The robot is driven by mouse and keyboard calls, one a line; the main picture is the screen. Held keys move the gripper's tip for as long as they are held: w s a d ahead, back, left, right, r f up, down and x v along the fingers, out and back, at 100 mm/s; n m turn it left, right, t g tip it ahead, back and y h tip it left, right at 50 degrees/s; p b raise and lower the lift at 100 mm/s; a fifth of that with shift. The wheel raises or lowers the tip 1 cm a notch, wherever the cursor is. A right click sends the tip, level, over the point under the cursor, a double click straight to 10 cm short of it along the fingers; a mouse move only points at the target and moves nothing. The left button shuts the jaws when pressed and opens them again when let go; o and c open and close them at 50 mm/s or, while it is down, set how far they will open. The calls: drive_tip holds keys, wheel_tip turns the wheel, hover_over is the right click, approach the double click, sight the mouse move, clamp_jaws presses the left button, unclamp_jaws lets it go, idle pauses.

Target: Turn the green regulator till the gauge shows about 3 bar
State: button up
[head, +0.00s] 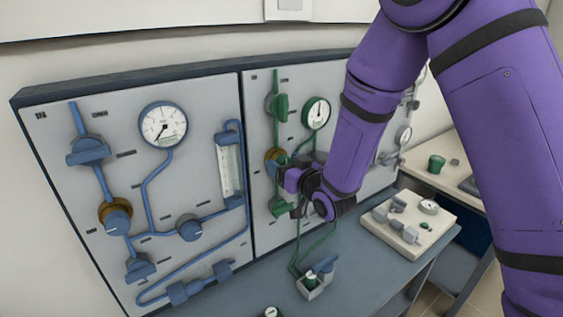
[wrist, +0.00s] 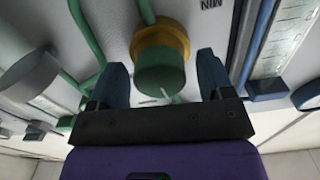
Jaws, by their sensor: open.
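The green regulator (wrist: 160,70) is a round green knob on a brass collar, between the two blue fingers of my gripper (wrist: 163,78) in the wrist view. The fingers are open, one on each side, with visible gaps to the knob. In the head view its brass collar (head: 272,157) shows just left of my gripper (head: 286,172), which hides part of the knob. The green-rimmed gauge (head: 316,111) is above and to the right. Its needle points roughly upward; the numbers are too small to read.
A blue-piped panel at left carries another gauge (head: 163,124), a brass-collared blue regulator (head: 116,217) and a flow tube (head: 230,168). A green valve (head: 277,106) is above the regulator.

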drive_tip(key=c, duration=0.9)
drive_tip(key=shift+c, duration=0.2)
drive_tip(key=shift+n, duration=0.3)
drive_tip(key=o, duration=0.9)
drive_tip(key=shift+o, duration=0.2)
